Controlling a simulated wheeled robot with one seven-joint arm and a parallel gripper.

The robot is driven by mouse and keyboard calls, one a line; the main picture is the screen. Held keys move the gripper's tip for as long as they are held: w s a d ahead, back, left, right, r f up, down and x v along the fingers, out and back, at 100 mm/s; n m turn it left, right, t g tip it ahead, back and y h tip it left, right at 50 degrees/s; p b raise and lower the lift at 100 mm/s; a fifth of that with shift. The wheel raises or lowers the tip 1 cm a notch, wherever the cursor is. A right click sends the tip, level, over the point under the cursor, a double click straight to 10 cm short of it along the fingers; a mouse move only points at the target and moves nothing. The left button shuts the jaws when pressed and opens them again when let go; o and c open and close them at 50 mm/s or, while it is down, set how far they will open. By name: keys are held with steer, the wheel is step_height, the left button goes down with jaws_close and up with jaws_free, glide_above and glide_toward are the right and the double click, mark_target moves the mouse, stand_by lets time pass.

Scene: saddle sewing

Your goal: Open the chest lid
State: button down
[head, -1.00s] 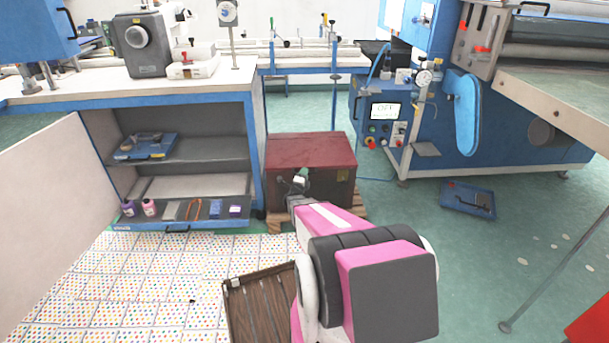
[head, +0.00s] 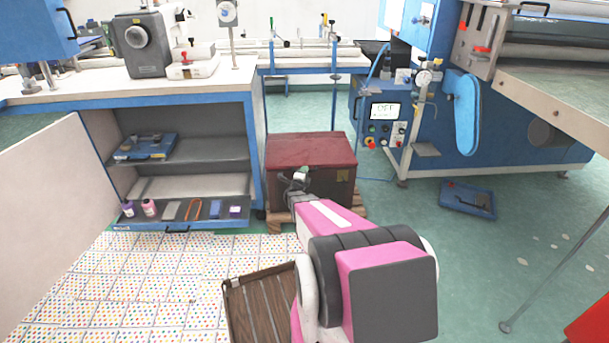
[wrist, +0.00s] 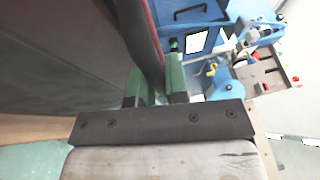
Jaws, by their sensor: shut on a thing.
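The chest (head: 330,185) is a dark brown box with a dark red lid (head: 310,150). It stands on a wooden pallet in the middle of the head view. The lid looks down flat, with no clear gap seen. My gripper (head: 298,180) is at the chest's front, near the lid's front edge. The chest's dark wall (wrist: 70,60) fills the left of that view. My arm hides part of the chest's lower front.
A workbench with open shelves (head: 185,150) stands close on the chest's left. A blue machine (head: 470,130) stands to the right, with a blue tray (head: 468,200) on the floor before it. A slatted wooden tray (head: 258,305) lies nearer me.

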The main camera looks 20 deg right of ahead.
steer(key=w+d+r+g+y, duration=0.1)
steer(key=w+r, duration=0.4)
steer(key=r, duration=0.4)
steer(key=w+d+r+n, duration=0.15)
steer(key=w+r, duration=0.25)
steer(key=r, duration=0.4)
steer(key=w+d+r+m+g+y, duration=0.1)
steer(key=w+d+r, duration=0.1)
steer(key=w+r, duration=0.5)
steer(key=w+d+r+g, duration=0.1)
steer(key=w+r, duration=0.2)
steer(key=w, duration=0.3)
steer(key=w+d+r+n+g+y, duration=0.1)
steer(key=w+d+r, duration=0.1)
steer(key=w+r, duration=0.2)
steer(key=shift+w+d+r, duration=0.25)
steer(key=shift+w, duration=0.6)
steer(key=shift+n, duration=0.25)
steer(key=c, duration=1.3)
jaws_free()
steer(key=shift+o, duration=0.8)
